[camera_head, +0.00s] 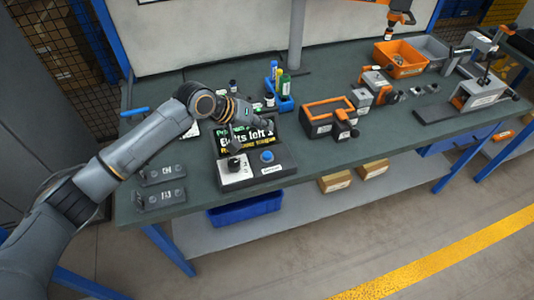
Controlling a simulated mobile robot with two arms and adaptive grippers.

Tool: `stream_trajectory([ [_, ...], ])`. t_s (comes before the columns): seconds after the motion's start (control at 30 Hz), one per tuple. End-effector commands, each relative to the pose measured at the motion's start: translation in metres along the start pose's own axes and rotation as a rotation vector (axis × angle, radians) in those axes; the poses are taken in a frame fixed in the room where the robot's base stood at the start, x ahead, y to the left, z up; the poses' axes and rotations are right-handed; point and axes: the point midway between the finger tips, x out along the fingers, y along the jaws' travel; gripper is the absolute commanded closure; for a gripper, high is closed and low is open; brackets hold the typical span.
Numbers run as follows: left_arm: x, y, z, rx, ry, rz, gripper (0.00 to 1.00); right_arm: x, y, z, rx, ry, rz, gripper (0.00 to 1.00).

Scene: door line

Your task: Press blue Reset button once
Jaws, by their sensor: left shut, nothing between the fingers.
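A dark control box (285,169) stands on the workbench near its front edge. The blue button (267,156) sits on its top, right of a white plate with a black knob (235,163). A small white label lies in front of the button. A lit screen (240,141) with green and yellow text stands behind them, partly covered by my arm. My left gripper (262,122) is shut and empty, above and behind the button and apart from it, near the screen's upper edge. Its fingertips are small and hard to make out. My right gripper is not in view.
The green bench top (330,157) is bare right of the box. An orange-and-black tool case (330,113) stands further right, a blue holder with bottles (285,102) behind. Switch plates (160,175) lie at left. A grey post (297,35) rises at the back.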

Motion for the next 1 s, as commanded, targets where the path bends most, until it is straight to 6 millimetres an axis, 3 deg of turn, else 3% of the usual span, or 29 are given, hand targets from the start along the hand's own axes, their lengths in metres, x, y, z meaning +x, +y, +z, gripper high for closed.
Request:
stream_trajectory([
  [0.37,0.007,-0.005,0.005,0.002,0.001,0.0,1.0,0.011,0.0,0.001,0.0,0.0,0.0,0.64],
  [0.83,0.048,-0.034,0.035,0.003,0.001,0.0,1.0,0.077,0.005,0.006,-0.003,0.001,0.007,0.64],
  [1.0,0.058,-0.041,0.042,0.0,0.0,0.0,1.0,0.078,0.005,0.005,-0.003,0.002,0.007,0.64],
])
